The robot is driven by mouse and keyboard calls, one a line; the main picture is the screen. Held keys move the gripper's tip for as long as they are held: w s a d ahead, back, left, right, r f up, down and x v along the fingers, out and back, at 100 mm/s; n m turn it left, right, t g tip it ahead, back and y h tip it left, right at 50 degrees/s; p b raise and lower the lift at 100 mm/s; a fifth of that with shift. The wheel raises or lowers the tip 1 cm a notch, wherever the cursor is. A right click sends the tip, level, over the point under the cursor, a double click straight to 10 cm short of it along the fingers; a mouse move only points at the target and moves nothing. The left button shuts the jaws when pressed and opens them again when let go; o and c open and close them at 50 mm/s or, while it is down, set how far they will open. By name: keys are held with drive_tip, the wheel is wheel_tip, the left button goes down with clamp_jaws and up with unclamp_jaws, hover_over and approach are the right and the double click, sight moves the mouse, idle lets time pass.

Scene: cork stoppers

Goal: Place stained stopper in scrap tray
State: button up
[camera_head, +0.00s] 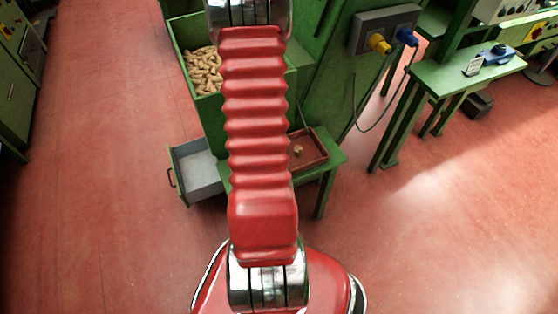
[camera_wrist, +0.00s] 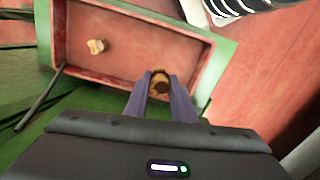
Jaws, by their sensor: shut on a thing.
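In the wrist view my gripper (camera_wrist: 160,84) is shut on a cork stopper (camera_wrist: 161,76) with a dark end, held between the two fingertips. The held stopper shows over the near right part of a red tray (camera_wrist: 140,42). I cannot tell whether it touches the tray. Another pale stopper (camera_wrist: 97,46) lies inside the tray toward the left. In the head view the red tray (camera_head: 314,153) sits on a green stand, partly behind my arm, with a stopper (camera_head: 297,150) in it. My gripper is hidden there.
A green bin (camera_head: 186,32) full of corks (camera_head: 203,70) stands behind my arm. An open grey drawer (camera_head: 196,170) sticks out at the left. A socket box (camera_head: 384,30) with a hanging cable and a green bench (camera_head: 450,75) stand at the right. The red floor is clear around.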

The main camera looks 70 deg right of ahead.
drive_tip(key=shift+f, duration=2.85)
drive_tip(key=shift+f, duration=2.1)
drive_tip(key=o, duration=1)
drive_tip(key=shift+f, duration=0.1)
drive_tip(key=shift+r, duration=6.15)
